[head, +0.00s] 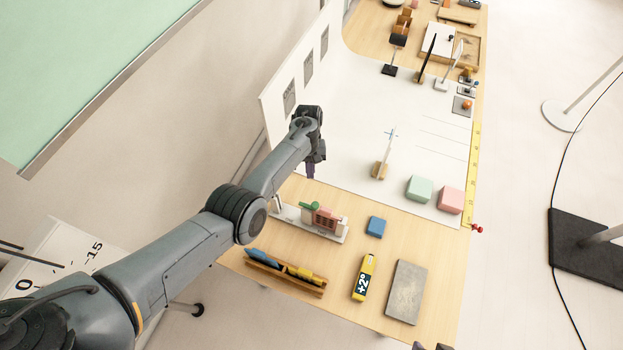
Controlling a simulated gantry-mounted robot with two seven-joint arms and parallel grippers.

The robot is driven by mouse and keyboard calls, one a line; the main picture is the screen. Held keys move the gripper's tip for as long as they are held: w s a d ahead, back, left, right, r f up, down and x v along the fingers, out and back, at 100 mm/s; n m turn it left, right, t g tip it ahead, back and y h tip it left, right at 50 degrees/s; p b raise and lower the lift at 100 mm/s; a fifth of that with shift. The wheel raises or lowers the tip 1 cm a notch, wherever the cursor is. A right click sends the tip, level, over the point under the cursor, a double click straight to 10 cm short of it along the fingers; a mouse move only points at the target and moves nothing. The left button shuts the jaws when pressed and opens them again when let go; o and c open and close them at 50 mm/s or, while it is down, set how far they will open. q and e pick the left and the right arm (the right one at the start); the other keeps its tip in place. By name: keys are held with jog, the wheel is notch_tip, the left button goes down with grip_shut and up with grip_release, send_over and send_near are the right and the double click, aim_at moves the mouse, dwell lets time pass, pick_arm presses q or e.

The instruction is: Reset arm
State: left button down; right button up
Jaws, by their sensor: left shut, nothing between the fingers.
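My left arm reaches in from the lower left across the near-left corner of the table. My left gripper (311,168) is shut and empty, with its fingers pointing down over the left edge of the white sheet (350,100). It is close to the white upright panel and behind the small red-and-green model (322,218) on its pale base. Small dark shapes (432,346) at the bottom edge may be the tips of my right gripper; too little shows to tell their state.
Green (419,188) and pink (450,199) blocks stand on the sheet. A white panel (290,80) rises at left.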

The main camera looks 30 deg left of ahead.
pick_arm(q)
jog(key=p+v, duration=0.2)
jog(key=v, duration=0.3)
jog(key=s+a+f+m+t+y, duration=0.1)
jog(key=s+a+f+m+t, duration=0.15)
jog(key=s, duration=0.45)
jog(key=s+a+f+m+t+y, duration=0.1)
jog(key=s+f+y, duration=0.15)
jog(key=s, duration=0.45)
jog(key=s+d+r+m+t+h, duration=0.1)
jog(key=s+d+r, duration=0.3)
jog(key=s, duration=0.5)
jog(key=s+d+r+m+t+p, duration=0.1)
jog(key=s+d+r+m+t, duration=0.1)
jog(key=s+r, duration=0.6)
jog(key=shift+s+d+r+m+h, duration=0.25)
jog(key=shift+s+d+m+h, duration=0.1)
jog(key=shift+s+d+m, duration=0.55)
